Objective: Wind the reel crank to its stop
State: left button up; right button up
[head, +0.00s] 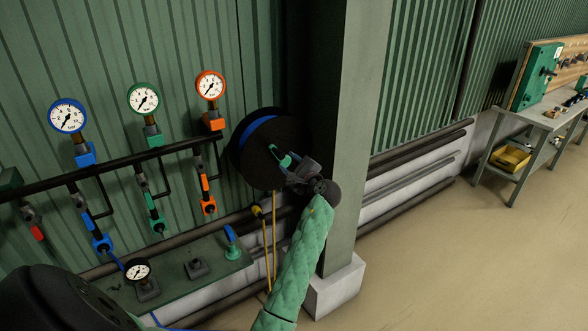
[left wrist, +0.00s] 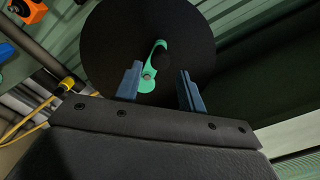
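The hose reel is a black disc (head: 250,160) with blue hose at its rim, mounted by the grey-green post. Its green crank (head: 283,160) stands out from the disc's face. My left gripper (head: 293,166) is in front of the reel, close to the crank. In the left wrist view the two blue fingers (left wrist: 159,70) are spread apart. The curved green crank (left wrist: 152,68) shows in the gap between them, nearer the left finger, against the black disc (left wrist: 100,40). I cannot tell whether a finger touches it. My right gripper is not in view.
The post (head: 355,130) stands just right of the reel on a pale block (head: 335,288). Gauges, blue (head: 67,117), green (head: 143,99) and orange (head: 210,86), line the wall at left. A yellow hose (head: 266,240) hangs below the reel. A bench (head: 540,120) stands far right; the floor between is clear.

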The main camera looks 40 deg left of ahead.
aim_at(284, 155)
pick_arm(q)
jog(key=shift+b+x, duration=0.3)
jog(key=shift+x, duration=0.8)
jog(key=shift+b+x, duration=0.3)
jog(key=shift+x, duration=0.7)
jog(key=shift+d, duration=0.1)
jog(key=shift+p, duration=0.4)
jog(key=c, duration=0.7)
jog(key=shift+w+r, duration=0.25)
jog(key=shift+w, duration=0.05)
jog(key=w+d+f+b, duration=0.4)
jog(key=w+f, duration=0.2)
jog(key=w, duration=0.3)
jog(key=shift+w, duration=0.3)
jog(key=o, duration=0.4)
jog(key=shift+f, duration=0.15)
jog(key=o, duration=0.3)
jog(key=shift+s+r, duration=0.1)
jog(key=shift+r, duration=0.1)
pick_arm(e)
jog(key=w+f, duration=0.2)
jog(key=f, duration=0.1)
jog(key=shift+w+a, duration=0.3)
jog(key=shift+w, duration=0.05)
